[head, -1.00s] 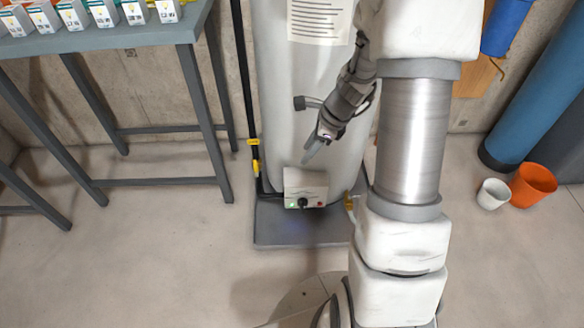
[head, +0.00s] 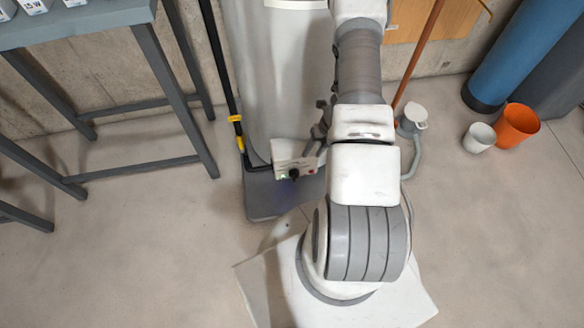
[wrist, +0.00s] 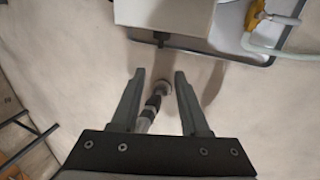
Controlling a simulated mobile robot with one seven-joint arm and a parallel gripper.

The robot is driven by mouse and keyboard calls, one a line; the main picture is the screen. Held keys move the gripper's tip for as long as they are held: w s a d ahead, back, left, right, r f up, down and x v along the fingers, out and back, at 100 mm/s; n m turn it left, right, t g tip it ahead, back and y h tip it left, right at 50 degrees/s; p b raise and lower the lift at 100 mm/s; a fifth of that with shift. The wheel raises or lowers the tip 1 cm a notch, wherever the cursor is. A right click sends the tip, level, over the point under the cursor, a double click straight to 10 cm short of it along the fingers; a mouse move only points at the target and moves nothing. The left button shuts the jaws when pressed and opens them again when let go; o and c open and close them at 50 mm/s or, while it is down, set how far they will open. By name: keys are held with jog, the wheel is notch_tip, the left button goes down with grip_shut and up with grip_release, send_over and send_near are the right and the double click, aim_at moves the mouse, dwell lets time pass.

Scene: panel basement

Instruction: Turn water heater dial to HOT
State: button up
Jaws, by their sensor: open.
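The white control box (head: 294,160) sits low on the front of the grey water heater (head: 285,75) in the head view. Its black dial (head: 294,173) has a green light on its left and a red spot on its right. The dial's marking cannot be read. My gripper (wrist: 159,74) is open in the wrist view, with nothing clearly held between its fingers. In the head view my arm hides most of the gripper, just right of the box.
A grey table (head: 75,25) stands at the left. A black pipe (head: 222,80) runs beside the heater. A yellow-handled valve (wrist: 255,15) is near the box. An orange bucket (head: 517,125) and white pot (head: 479,137) stand at the right.

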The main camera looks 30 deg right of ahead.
aim_at(297, 177)
jog(key=b+x, duration=0.6)
jog(key=x, duration=1.1)
jog(key=shift+f+b, duration=0.35)
jog(key=shift+b, duration=0.05)
jog(key=shift+c, duration=0.3)
grip_shut()
